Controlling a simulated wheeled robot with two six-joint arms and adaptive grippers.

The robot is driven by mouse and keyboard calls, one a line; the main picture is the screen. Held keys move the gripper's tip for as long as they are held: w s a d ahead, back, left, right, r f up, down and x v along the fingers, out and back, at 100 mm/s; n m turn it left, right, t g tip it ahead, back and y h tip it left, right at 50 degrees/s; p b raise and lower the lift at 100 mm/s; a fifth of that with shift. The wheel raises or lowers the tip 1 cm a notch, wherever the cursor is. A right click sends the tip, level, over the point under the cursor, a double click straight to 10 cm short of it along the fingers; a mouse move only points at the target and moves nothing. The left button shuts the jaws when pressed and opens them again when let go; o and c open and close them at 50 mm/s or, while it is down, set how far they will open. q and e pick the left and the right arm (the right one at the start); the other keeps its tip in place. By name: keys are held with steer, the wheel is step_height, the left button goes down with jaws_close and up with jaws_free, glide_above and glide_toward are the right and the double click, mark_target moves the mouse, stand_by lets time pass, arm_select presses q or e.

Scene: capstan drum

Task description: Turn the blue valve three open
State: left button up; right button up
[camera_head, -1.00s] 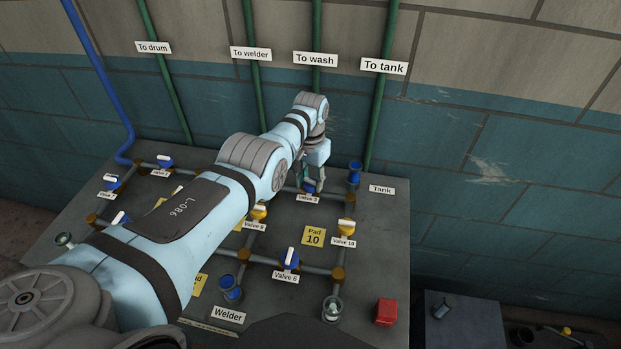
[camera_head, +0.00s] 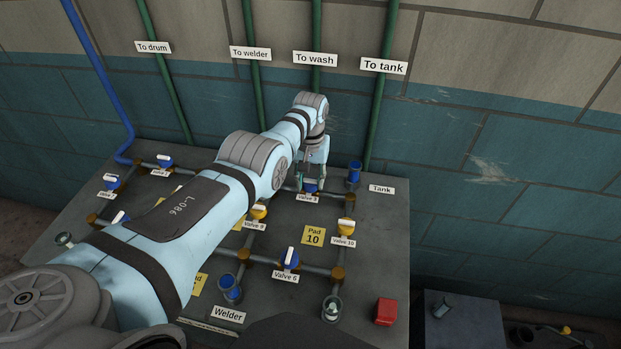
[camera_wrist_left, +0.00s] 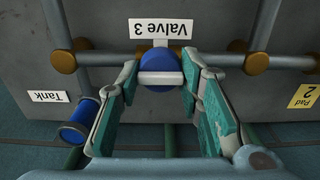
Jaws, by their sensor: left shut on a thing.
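Blue valve three (camera_head: 311,188) sits on a pipe at the back of the grey panel, with its label just in front of it. My left gripper (camera_head: 310,184) reaches down onto it and partly hides it. In the left wrist view, valve three (camera_wrist_left: 160,60) is a round blue knob with a white bar handle. The bar looks roughly in line with the pipe. The fingers of my left gripper (camera_wrist_left: 162,78) are shut on the handle, one at each end of the bar. My right gripper is not in view.
Blue valve six (camera_head: 290,259), yellow valve nine (camera_head: 259,211) and yellow valve ten (camera_head: 346,227) stand nearby on the pipes. A blue Tank port (camera_head: 354,173) stands close right of valve three. A red block (camera_head: 385,312) lies at the front right. The wall rises behind.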

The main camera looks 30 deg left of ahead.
mark_target(310, 180)
arm_select(q)
steer(key=o, duration=1.2)
step_height(310, 180, up, 12)
steer(key=shift+a, duration=0.1)
